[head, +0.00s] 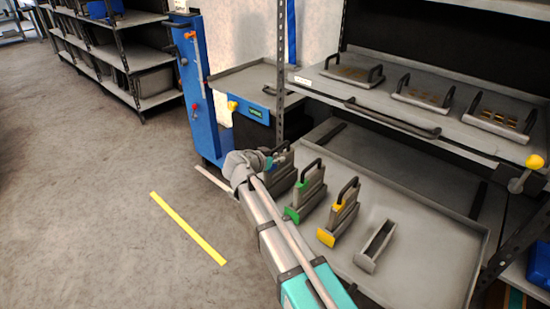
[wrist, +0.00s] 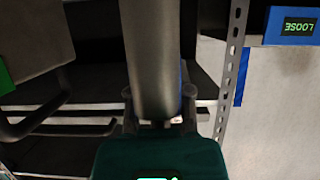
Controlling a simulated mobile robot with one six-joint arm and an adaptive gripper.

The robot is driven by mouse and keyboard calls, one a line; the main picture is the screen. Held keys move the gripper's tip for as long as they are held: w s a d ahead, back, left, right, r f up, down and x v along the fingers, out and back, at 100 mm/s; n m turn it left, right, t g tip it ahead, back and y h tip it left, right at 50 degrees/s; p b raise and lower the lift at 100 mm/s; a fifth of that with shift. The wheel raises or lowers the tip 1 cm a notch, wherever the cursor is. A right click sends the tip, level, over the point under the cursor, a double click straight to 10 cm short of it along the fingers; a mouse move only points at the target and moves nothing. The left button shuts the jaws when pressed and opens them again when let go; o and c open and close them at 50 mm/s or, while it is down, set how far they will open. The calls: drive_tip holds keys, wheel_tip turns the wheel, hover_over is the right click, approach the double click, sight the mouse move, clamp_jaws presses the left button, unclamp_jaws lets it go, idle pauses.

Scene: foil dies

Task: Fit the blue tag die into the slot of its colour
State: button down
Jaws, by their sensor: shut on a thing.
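In the head view my gripper (head: 274,160) is at the left end of a row of slot holders on the lower grey tray. It is shut on the blue tag die (head: 285,178), a grey block with a dark handle, partly hidden behind my arm. A small blue patch (head: 268,163) shows beside the gripper. In the wrist view the handle (wrist: 155,65) passes between the fingers (wrist: 158,122). My arm hides the die's lower end and any blue slot, so I cannot tell whether the die is seated.
A green tag die (head: 311,187) and a yellow tag die (head: 343,212) stand in holders to the right. An empty grey holder (head: 378,243) follows. An upper shelf (head: 390,110) with handled plates overhangs behind. A perforated post (head: 281,75) stands close to the gripper.

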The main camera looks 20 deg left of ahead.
drive_tip(key=shift+f, duration=0.1)
drive_tip(key=c, duration=0.5)
unclamp_jaws()
drive_tip(key=shift+s+a+r, duration=0.15)
drive_tip(key=shift+s+r, duration=0.25)
drive_tip(key=shift+s, duration=0.05)
drive_tip(key=p+v, duration=0.4)
drive_tip(key=v, duration=0.7)
drive_tip(key=shift+f+p, duration=0.1)
drive_tip(key=shift+p, duration=0.2)
drive_tip(key=shift+s, duration=0.15)
